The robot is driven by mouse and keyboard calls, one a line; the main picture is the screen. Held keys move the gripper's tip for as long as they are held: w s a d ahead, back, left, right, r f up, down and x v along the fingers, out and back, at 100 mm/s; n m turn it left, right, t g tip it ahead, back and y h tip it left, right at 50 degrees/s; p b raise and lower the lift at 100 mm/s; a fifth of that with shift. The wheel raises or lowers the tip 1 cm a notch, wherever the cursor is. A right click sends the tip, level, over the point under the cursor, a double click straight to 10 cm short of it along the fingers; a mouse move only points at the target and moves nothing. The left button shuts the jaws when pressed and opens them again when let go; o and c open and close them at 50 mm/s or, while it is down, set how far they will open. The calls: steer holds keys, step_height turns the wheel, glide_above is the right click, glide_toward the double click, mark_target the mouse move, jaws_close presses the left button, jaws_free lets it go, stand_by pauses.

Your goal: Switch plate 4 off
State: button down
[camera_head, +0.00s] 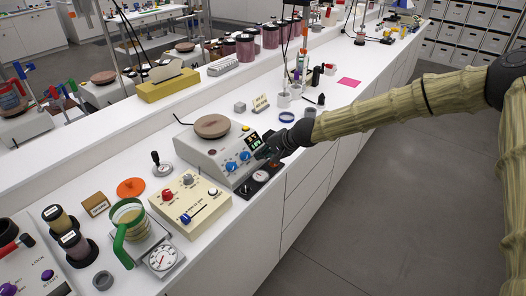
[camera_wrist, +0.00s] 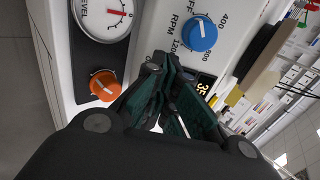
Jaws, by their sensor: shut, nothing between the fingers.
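A grey hotplate (camera_head: 224,150) with a round brown top (camera_head: 211,126) stands on the bench; I cannot read a plate number on it. Its front has two blue knobs, one left (camera_head: 231,167) and one right (camera_head: 245,156), and a lit display (camera_head: 253,139). In the wrist view a blue knob (camera_wrist: 197,34) sits in a dial marked RPM with OFF partly visible; its white mark points roughly upward in the picture. Part of the display (camera_wrist: 204,84) shows beside my fingers. My gripper (camera_head: 263,153) is shut and empty at the hotplate's front right; contact cannot be told.
A level gauge (camera_wrist: 103,18) and an orange knob (camera_wrist: 105,85) lie close to my fingers. A cream control box (camera_head: 190,200), a green-handled jug (camera_head: 127,222) and a dial scale (camera_head: 162,257) stand left. Small jars and a blue ring (camera_head: 287,117) lie beyond my gripper.

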steer(key=shift+w+a+f, duration=0.1)
steer(key=shift+a+f, duration=0.05)
steer(key=shift+p+v, duration=1.3)
steer(key=shift+v, duration=0.55)
steer(key=v, duration=1.2)
